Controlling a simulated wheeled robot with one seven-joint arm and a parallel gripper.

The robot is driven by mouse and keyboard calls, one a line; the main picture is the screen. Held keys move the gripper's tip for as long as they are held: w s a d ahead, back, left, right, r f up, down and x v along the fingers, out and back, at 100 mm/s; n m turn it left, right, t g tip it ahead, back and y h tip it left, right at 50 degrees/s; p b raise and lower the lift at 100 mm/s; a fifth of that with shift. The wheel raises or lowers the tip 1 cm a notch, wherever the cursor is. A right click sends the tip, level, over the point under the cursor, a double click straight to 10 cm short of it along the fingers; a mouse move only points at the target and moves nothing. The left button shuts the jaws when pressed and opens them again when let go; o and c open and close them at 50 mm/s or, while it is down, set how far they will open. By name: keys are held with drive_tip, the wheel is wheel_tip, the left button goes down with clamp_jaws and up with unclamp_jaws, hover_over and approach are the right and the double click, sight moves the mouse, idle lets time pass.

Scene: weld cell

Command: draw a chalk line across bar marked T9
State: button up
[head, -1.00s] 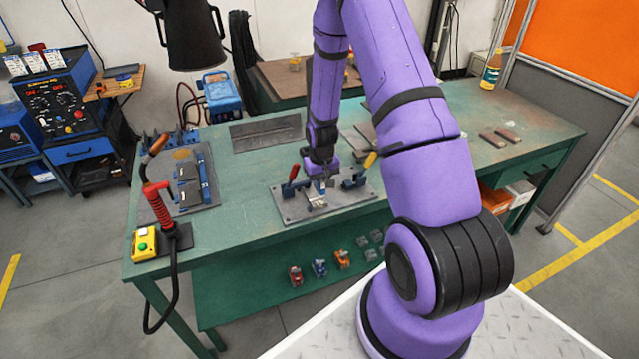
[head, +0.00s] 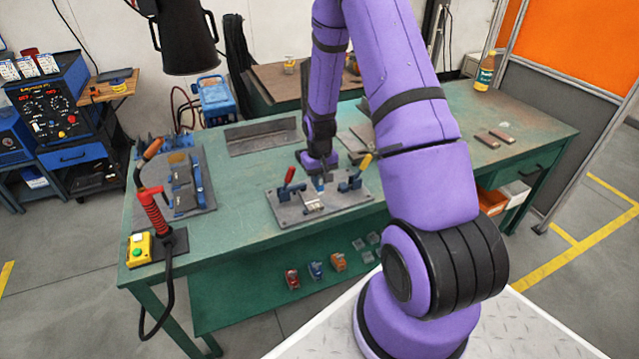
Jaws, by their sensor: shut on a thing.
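My gripper (head: 320,180) is low over the grey fixture plate (head: 288,213) in the middle of the green bench. It is shut on a small blue piece (head: 320,185) that looks like the chalk; the fingers are small and partly hidden by my wrist. A small light metal piece (head: 313,205) sits on the plate just in front of the gripper, between the red-handled clamp (head: 286,184) and the yellow-handled clamp (head: 356,178). No T9 mark is legible, so I cannot tell which piece bears it. Contact between chalk and metal cannot be told.
The bench (head: 240,215) has free room at its front left. A torch with a red grip (head: 152,211) and a yellow button box (head: 139,248) stand at the left. Clamps flank the gripper closely.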

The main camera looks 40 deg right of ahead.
drive_tip(key=shift+r, duration=2.25)
